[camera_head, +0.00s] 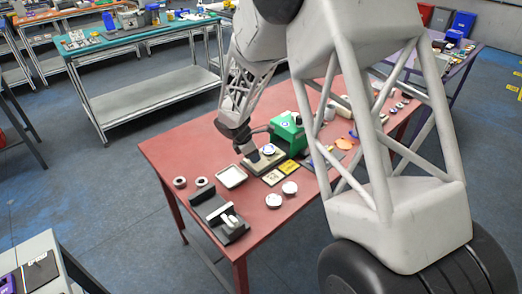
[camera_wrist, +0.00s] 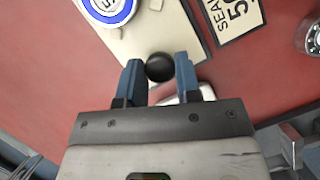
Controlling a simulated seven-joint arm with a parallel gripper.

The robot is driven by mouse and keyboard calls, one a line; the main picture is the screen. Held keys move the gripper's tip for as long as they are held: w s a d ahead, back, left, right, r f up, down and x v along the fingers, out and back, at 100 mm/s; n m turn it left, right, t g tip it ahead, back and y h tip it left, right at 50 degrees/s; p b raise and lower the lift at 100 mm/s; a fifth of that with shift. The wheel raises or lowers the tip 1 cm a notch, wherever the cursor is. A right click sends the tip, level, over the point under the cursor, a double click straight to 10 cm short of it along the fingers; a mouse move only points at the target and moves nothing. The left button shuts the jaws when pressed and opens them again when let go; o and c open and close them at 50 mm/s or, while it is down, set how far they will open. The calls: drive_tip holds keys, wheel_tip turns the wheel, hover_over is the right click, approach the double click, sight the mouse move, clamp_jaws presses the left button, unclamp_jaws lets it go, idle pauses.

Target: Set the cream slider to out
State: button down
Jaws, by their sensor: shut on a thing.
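The cream slider (camera_wrist: 143,38) is a flat cream plate with a round black knob (camera_wrist: 160,67) at its near edge in the wrist view. In the head view the cream plate (camera_head: 258,168) lies on the red table beside the green machine (camera_head: 287,134). A blue-and-white disc (camera_wrist: 110,8) rests on the plate and also shows in the head view (camera_head: 268,149). My gripper (camera_wrist: 159,73) has its two blue fingers on either side of the knob and is shut on it. In the head view my gripper (camera_head: 247,152) is small and dark at the plate's left end, and the contact is hidden.
A label card (camera_wrist: 232,14) lies right of the plate. My arm hides part of the table's right side.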

drive_tip(key=shift+s+a, duration=0.2)
drive_tip(key=c, duration=0.8)
unclamp_jaws()
drive_tip(key=shift+v, duration=3.9)
drive_tip(key=shift+d+r, duration=0.1)
drive_tip(key=shift+d, duration=0.05)
